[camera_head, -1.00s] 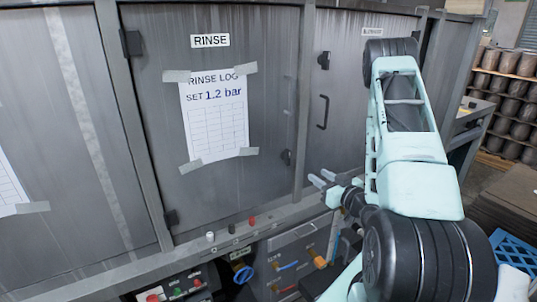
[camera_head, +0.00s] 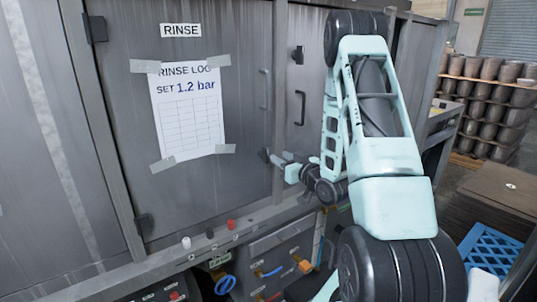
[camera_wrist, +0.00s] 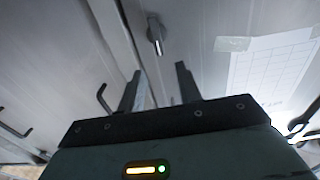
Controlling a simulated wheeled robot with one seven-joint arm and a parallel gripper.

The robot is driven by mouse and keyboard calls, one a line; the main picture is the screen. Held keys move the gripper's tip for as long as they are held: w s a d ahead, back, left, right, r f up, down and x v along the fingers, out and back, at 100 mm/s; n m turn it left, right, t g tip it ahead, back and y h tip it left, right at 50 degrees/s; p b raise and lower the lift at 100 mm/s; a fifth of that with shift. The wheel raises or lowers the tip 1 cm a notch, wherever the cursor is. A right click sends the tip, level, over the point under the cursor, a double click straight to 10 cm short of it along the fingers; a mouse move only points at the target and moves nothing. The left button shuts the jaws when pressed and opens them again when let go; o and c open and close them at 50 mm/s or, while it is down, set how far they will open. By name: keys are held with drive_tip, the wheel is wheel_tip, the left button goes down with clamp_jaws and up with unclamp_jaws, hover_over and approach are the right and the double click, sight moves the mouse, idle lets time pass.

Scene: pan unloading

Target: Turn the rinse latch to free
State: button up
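The rinse latch (camera_head: 264,155) is a small dark knob low on the right edge of the rinse door (camera_head: 240,130). In the wrist view the latch (camera_wrist: 155,33) shows a dark round base and a lighter lever pointing down the picture, towards my gripper. My gripper (camera_head: 277,159) is close to the latch in the head view, just to its right. In the wrist view my gripper (camera_wrist: 159,72) has its two fingers apart with nothing between them. The latch lies beyond the fingertips, roughly in line with the gap, and I see no contact.
A taped rinse log sheet (camera_head: 188,112) hangs on the door. The neighbouring door on the right has a dark latch (camera_head: 298,55) and a bar handle (camera_head: 300,108). A ledge with small knobs (camera_head: 232,224) runs below. Shelves of pans (camera_head: 490,95) stand at the far right.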

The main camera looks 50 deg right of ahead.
sight(267, 149)
drive_tip(key=p+x, duration=0.1)
drive_tip(key=x, duration=0.7)
drive_tip(key=shift+a+p, duration=0.1)
drive_tip(key=shift+p, duration=0.2)
clamp_jaws()
